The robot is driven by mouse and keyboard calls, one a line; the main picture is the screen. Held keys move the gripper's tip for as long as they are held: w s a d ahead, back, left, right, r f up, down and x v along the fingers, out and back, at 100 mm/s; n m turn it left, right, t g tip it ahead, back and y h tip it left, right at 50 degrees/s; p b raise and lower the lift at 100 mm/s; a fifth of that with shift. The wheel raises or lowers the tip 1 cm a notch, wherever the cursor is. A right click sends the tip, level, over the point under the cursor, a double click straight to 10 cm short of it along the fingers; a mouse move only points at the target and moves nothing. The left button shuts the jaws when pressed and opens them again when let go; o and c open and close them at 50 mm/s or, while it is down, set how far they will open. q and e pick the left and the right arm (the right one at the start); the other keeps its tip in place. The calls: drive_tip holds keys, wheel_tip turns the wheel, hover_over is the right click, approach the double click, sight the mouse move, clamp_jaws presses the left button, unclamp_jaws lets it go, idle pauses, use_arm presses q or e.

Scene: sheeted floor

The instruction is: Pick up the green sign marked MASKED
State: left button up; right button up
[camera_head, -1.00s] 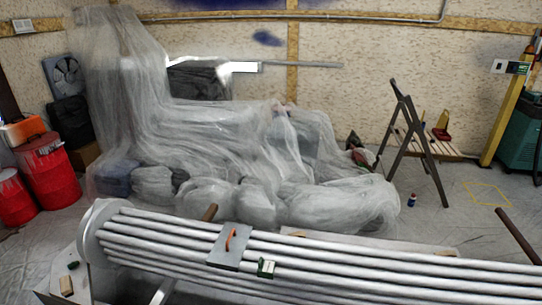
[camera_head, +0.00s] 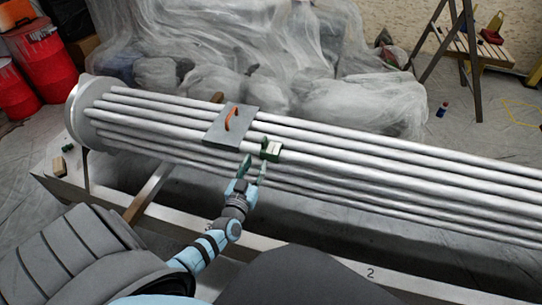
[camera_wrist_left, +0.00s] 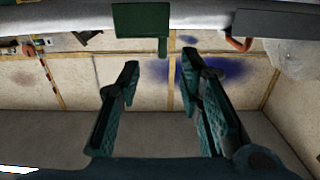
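The green sign (camera_head: 271,150) is a small green block with a pale top, sitting on the bundle of silvery pipes (camera_head: 400,172) just right of a grey plate. Its lettering is too small to read. In the left wrist view a dark green plate with a short stem, likely the sign (camera_wrist_left: 143,20), is at the top, beyond the fingertips. My left gripper (camera_head: 254,167) is open and empty, just below and left of the sign in the head view. Its spread fingers also show in the left wrist view (camera_wrist_left: 160,75). My right gripper is not in view.
The grey plate (camera_head: 222,138) with an orange handle (camera_head: 230,118) lies on the pipes beside the sign. A wooden bar (camera_head: 150,190) sticks out under the pipes. A light bench (camera_head: 340,262) runs below. A small block (camera_head: 60,165) sits at the left.

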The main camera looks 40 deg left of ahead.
sight(263, 144)
use_arm(q)
drive_tip(key=b+x, duration=0.2)
drive_tip(key=x, duration=0.4)
drive_tip(key=shift+a+r, duration=0.15)
drive_tip(key=b+x, duration=0.1)
drive_tip(key=x, duration=0.1)
drive_tip(key=shift+w+a+r+b, duration=0.1)
drive_tip(key=shift+w+a+b, duration=0.05)
drive_tip(key=shift+w+b, duration=0.15)
drive_tip(key=shift+w+a+r, duration=0.15)
drive_tip(key=shift+w, duration=0.2)
clamp_jaws()
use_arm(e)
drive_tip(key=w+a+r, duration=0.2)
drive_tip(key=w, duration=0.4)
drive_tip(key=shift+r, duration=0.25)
